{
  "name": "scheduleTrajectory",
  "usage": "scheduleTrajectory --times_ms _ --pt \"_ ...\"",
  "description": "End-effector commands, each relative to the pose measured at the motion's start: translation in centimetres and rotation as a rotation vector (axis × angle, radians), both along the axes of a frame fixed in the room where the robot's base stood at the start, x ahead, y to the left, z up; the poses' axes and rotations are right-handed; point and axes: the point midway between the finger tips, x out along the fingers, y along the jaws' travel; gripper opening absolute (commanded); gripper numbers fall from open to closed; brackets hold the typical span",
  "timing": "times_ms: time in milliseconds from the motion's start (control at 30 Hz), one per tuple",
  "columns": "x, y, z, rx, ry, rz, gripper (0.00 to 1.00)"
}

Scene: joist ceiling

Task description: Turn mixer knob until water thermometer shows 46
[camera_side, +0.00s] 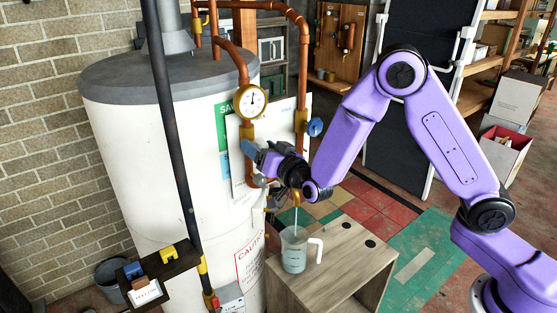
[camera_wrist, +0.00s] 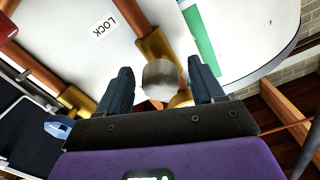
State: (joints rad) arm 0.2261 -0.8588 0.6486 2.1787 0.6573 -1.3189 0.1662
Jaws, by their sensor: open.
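A grey round knob (camera_wrist: 160,74) on a brass fitting shows in the wrist view, between the two dark fingers of my gripper (camera_wrist: 160,80). The fingers are open, with visible space on both sides of the knob. In the side view my gripper (camera_side: 251,163) is at the pipework in front of the white tank, and it mostly hides the knob. A round white dial gauge (camera_side: 251,101) in a brass rim sits on the copper pipe above my gripper. Its needle points roughly upward; its figures are too small to read.
A clear jug (camera_side: 293,252) stands on a wooden box (camera_side: 340,262) below a spout. A blue valve handle (camera_side: 315,127) is right of my gripper. The white tank (camera_side: 165,150) is close behind. A dark vertical pipe (camera_side: 172,120) stands in front of the tank.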

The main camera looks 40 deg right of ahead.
Motion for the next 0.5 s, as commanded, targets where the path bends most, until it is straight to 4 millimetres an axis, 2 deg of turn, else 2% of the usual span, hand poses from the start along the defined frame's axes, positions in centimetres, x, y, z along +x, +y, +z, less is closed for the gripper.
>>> scheduleTrajectory --times_ms 167,500 --pt "-2.3 0.1 0.0 -0.002 0.002 0.004 0.67" --pt "-9.0 0.2 0.0 -0.004 0.004 0.008 0.67"
